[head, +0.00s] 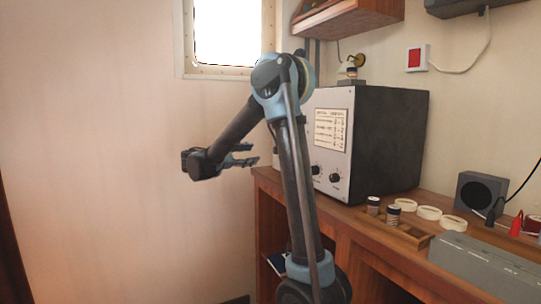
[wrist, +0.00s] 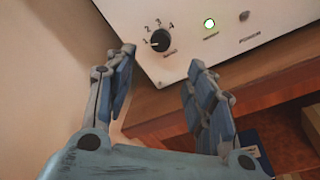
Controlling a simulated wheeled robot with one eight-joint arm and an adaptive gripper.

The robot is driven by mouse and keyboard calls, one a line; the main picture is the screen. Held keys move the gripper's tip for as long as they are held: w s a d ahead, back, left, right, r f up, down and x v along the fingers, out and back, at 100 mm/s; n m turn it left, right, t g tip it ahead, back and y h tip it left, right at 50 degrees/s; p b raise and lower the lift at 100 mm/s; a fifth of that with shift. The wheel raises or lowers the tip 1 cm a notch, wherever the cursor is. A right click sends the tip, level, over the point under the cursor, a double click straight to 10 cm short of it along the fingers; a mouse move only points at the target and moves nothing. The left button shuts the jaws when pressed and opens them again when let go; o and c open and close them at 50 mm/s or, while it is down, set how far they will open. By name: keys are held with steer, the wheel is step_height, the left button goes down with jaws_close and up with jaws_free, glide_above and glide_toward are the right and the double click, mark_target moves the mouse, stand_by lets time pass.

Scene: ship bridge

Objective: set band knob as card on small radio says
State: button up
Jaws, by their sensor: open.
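A dark knob (wrist: 159,40) with numbers around it, 2, 3 and 4 among them, sits on a pale panel in the wrist view. Its pointer is too small to read surely. A lit green lamp (wrist: 209,23) is right of it. In the head view, a large radio set (head: 385,140) has a printed chart (head: 331,129) and two dark knobs low on its front. Its chart text is unreadable. A small dark box with a round face (head: 480,192) stands further right; no readable card shows on it. My gripper (head: 248,155) is open and empty, left of the set; its fingers (wrist: 162,58) point toward the panel.
The wooden bench (head: 350,213) bears two dark-banded jars (head: 373,205), a shallow wooden tray (head: 400,232), pale rings (head: 429,213) and a long grey box (head: 485,265). A wall shelf (head: 345,15) hangs above. Air left of the bench is clear.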

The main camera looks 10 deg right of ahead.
steer(key=x, duration=1.1)
steer(key=c, duration=1.1)
steer(key=shift+o, duration=0.2)
steer(key=shift+d, duration=0.1)
